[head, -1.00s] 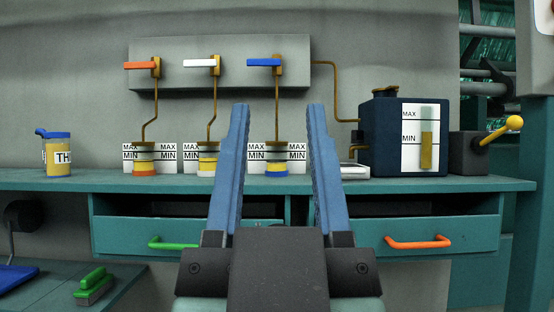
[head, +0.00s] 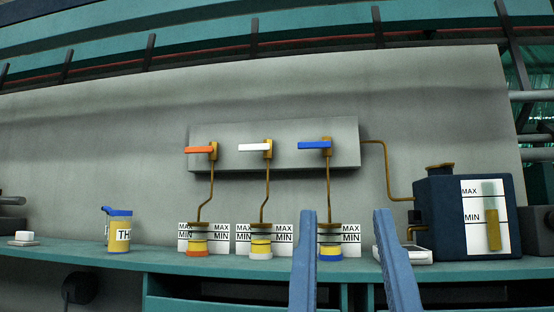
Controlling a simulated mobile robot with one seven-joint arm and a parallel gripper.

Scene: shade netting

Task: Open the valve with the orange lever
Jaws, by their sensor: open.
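The valve with the orange lever (head: 199,150) is the leftmost of three on the grey wall panel (head: 290,160). Its lever lies level, pointing left from a brass body. A bent brass pipe (head: 211,190) runs down from it to a jar with an orange base (head: 196,247), which stands before a MAX/MIN card. My gripper (head: 340,218) is open and empty at the bottom of the head view, right of the orange lever and lower in the picture. Nothing hides the lever.
A white lever (head: 254,147) and a blue lever (head: 314,145) sit beside it, above two more jars. A dark blue tank (head: 440,220) stands at the right. A yellow container with a blue lid (head: 118,230) stands left on the green counter (head: 80,257).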

